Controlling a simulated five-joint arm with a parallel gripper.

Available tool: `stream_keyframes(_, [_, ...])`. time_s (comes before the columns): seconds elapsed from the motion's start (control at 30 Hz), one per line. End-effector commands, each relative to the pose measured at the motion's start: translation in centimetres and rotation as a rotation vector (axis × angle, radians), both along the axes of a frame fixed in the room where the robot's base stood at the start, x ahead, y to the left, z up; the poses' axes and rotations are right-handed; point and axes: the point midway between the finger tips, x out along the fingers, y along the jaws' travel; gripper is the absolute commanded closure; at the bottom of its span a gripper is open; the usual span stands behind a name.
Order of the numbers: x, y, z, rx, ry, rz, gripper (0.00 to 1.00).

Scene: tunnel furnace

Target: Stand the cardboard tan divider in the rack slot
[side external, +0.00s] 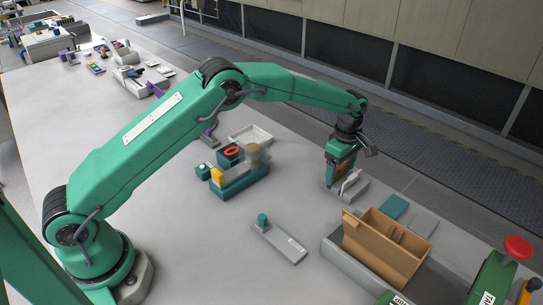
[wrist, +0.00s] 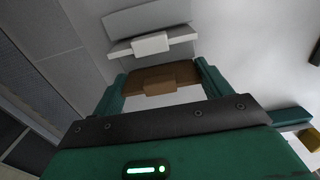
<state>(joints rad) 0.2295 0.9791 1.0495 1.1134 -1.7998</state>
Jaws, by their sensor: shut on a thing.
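My gripper (side external: 338,180) points down and is shut on the tan divider (side external: 341,171), a brown piece mostly hidden by the fingers. In the wrist view the divider (wrist: 160,79) spans between the two green fingers, with a small raised block on its face. The light grey rack (side external: 356,190) is on the table just right of the fingertips, with a white upright piece (side external: 351,180) on it. The rack (wrist: 135,20) also shows beyond the divider in the wrist view, apart from it in the picture. I cannot tell whether the divider's lower edge touches anything.
A tan box (side external: 385,250) stands in a grey tray (side external: 332,252) at front right. Teal and grey flat pieces (side external: 394,207) lie behind it. A teal holder (side external: 240,183) with several items, a white tray (side external: 251,135) and a grey plate with a teal knob (side external: 263,220) are to the left.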

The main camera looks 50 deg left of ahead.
Motion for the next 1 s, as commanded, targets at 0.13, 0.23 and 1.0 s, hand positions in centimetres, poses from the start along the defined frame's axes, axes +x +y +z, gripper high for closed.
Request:
stream_keyframes(0.13, [0.0,0.0,-0.02,0.0,0.0,0.0,0.44])
stream_keyframes(0.23, [0.0,0.0,-0.02,0.0,0.0,0.0,0.44])
stream_keyframes(1.0, [0.0,0.0,-0.17,0.0,0.0,0.0,0.0])
